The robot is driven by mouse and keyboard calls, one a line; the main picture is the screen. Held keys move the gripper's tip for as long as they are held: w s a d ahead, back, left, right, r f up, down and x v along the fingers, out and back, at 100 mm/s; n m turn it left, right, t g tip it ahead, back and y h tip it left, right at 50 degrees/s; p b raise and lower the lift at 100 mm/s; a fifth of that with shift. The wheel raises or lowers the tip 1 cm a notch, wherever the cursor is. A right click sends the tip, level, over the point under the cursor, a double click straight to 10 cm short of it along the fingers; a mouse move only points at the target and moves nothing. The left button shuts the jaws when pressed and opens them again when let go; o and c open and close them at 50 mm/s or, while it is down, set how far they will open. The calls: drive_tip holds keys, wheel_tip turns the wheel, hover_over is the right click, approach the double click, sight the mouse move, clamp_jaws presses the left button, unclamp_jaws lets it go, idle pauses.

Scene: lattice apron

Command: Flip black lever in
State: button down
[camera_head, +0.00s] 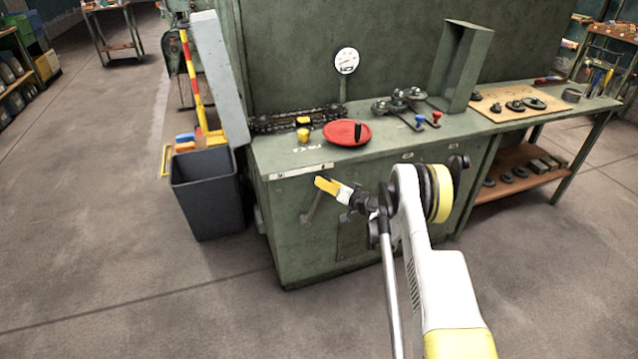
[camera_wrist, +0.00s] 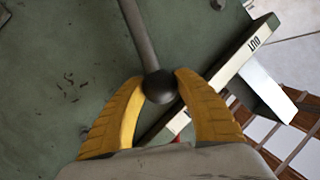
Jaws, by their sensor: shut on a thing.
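The black lever has a grey rod (camera_wrist: 139,32) ending in a round black knob (camera_wrist: 159,87), seen in the wrist view. My gripper (camera_wrist: 160,80) has its two yellow fingers closed on the sides of the knob. In the head view my gripper (camera_head: 327,186) is at the front of the green cabinet, just under its top edge. Part of the lever's rod (camera_head: 312,207) shows below it there, slanting down to the left; the knob is hidden by the fingers. A white label strip marked OUT (camera_wrist: 253,43) lies to the right of the knob in the wrist view.
The green cabinet (camera_head: 300,240) carries a red disc (camera_head: 347,133) with a black handle, a yellow knob (camera_head: 303,134) and red and blue levers. A dark bin (camera_head: 206,193) stands left of it. A workbench (camera_head: 540,104) adjoins at right. The floor in front is clear.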

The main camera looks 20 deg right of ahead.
drive_tip(key=shift+d+f, duration=0.15)
drive_tip(key=shift+d, duration=0.2)
drive_tip(key=c, duration=0.9)
unclamp_jaws()
drive_tip(key=shift+s+d+m, duration=0.1)
drive_tip(key=shift+d+m, duration=0.1)
drive_tip(key=shift+m, duration=0.1)
drive_tip(key=shift+o, duration=0.2)
drive_tip(key=shift+a, duration=0.1)
drive_tip(key=v, duration=1.2)
drive_tip(key=shift+f, duration=0.1)
